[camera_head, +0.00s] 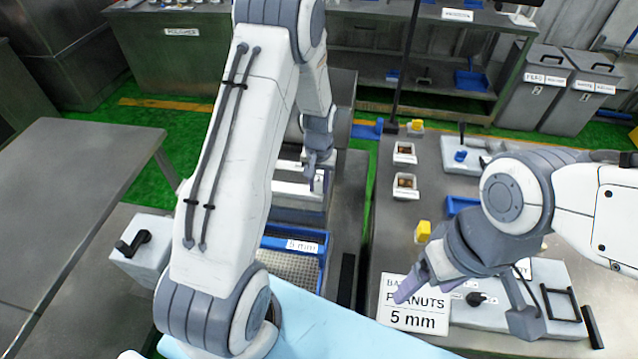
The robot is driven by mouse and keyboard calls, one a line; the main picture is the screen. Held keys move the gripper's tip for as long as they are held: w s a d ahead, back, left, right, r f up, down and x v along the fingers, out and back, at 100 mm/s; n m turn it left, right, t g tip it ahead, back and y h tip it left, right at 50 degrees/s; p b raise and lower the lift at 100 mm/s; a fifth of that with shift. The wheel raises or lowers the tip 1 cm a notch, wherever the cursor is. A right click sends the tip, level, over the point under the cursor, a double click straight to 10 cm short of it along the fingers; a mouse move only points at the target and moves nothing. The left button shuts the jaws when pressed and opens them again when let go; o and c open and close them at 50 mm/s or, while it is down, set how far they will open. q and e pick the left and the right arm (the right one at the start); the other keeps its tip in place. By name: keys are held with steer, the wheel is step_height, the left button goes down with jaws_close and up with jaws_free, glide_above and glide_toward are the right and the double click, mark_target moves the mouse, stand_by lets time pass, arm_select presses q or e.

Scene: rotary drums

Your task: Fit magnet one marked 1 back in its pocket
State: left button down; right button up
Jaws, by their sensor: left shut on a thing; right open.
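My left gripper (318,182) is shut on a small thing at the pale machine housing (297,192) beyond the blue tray. The held thing is too small and too covered by the fingers to identify, and no mark 1 can be read. My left arm hides much of that machine, and I cannot make out the magnet's pocket. My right gripper (465,305) is open and empty, low over the right bench, with one finger above the sign reading "PEANUTS 5 mm" (413,318).
A blue tray with a mesh floor (290,270) marked 5 mm lies in front of the machine. On the right bench (390,232) stand two white sample boxes (404,153), yellow blocks (423,231) and a pale device (480,300). A bare grey table (75,190) is at left.

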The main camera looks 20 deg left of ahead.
arm_select(q)
steer(key=shift+f+b, duration=0.55)
steer(key=shift+f, duration=0.3)
steer(key=c, duration=0.5)
jaws_free()
step_height(320, 180, up, 11)
steer(key=shift+f+b, duration=0.2)
steer(key=shift+b, duration=0.8)
